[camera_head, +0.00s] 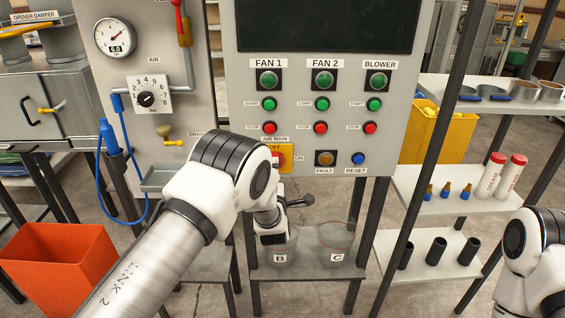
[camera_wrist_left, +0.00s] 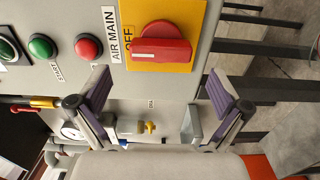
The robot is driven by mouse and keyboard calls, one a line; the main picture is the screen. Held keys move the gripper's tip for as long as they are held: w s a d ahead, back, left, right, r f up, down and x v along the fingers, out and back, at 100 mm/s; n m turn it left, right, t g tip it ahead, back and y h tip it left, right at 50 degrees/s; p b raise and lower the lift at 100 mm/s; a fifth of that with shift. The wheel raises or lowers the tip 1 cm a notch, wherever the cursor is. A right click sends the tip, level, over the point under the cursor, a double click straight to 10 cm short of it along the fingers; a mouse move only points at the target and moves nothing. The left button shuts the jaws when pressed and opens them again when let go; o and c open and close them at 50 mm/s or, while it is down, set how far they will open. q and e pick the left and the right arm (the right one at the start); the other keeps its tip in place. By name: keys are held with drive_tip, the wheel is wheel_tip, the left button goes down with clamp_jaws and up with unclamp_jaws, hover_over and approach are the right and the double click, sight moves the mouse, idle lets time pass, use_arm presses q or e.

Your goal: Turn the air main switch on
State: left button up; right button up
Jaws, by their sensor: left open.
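The air main switch is a red rotary knob (camera_wrist_left: 165,45) on a yellow plate (camera_wrist_left: 195,62), beside the AIR MAIN label (camera_wrist_left: 112,40). Its handle lies toward the OFF mark. My right gripper is out of view.
Green and red fan buttons (camera_head: 322,115) sit above the switch, with FAULT (camera_head: 324,158) and RESET (camera_head: 358,159) to its right. Containers B (camera_head: 280,257) and C (camera_head: 337,240) stand on a shelf below the panel. An orange bin (camera_head: 60,262) is at left.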

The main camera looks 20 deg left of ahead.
use_arm(q)
drive_tip(key=x, duration=0.3)
drive_tip(key=p+x, duration=0.1)
drive_tip(key=x, duration=0.1)
drive_tip(key=shift+w+d, duration=0.2)
drive_tip(key=shift+w, duration=0.2)
drive_tip(key=shift+a, duration=0.25)
drive_tip(key=c, duration=1.1)
drive_tip(key=shift+f, duration=0.1)
